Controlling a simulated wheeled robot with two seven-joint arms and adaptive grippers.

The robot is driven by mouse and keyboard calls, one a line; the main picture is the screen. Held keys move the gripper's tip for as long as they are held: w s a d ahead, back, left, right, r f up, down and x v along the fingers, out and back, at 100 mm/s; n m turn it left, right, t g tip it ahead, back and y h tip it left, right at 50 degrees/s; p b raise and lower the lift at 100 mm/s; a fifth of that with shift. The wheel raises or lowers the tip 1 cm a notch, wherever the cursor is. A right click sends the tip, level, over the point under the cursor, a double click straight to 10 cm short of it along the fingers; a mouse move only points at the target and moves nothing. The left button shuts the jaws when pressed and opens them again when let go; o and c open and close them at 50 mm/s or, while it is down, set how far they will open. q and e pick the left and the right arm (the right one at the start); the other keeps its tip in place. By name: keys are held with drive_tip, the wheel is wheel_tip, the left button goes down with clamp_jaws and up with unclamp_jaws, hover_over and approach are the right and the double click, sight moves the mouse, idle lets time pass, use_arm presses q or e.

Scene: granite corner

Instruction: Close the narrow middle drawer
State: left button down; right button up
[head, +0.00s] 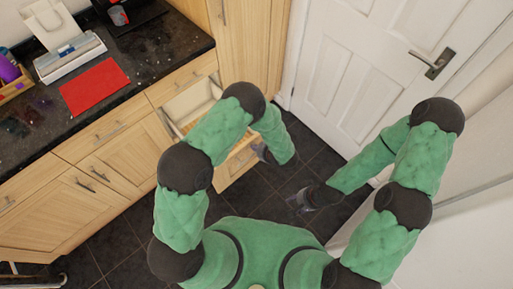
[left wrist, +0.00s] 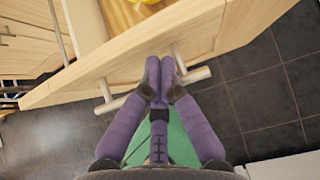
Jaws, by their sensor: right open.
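The open drawer (head: 192,103) has pale wood and a light interior. It sticks out from the cabinet below the dark worktop, and my left arm hides part of it. Its front (left wrist: 205,38) fills the upper part of the left wrist view, with a metal bar handle (left wrist: 195,76). My left gripper (head: 262,153) is at the drawer front. In the wrist view its purple fingers (left wrist: 160,66) are together, over the middle of the handle and close to the front panel. Contact is hard to tell. My right gripper (head: 300,201) is open and empty above the floor.
A closed drawer and cupboard doors (head: 105,165) stand left of the open drawer. A tall cabinet (head: 245,45) is behind it. A white door (head: 350,70) is at the back right. Dark floor tiles (head: 100,240) are clear. A red mat (head: 95,87) lies on the worktop.

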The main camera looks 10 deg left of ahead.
use_arm(q)
drive_tip(key=w+a+b, duration=0.5)
drive_tip(key=w+a, duration=0.8)
drive_tip(key=a, duration=0.4)
drive_tip(key=w+a+b, duration=0.5)
drive_tip(key=w+a, duration=0.8)
drive_tip(key=a, duration=0.3)
drive_tip(key=shift+a+b, duration=0.35)
drive_tip(key=shift+w+r, duration=0.15)
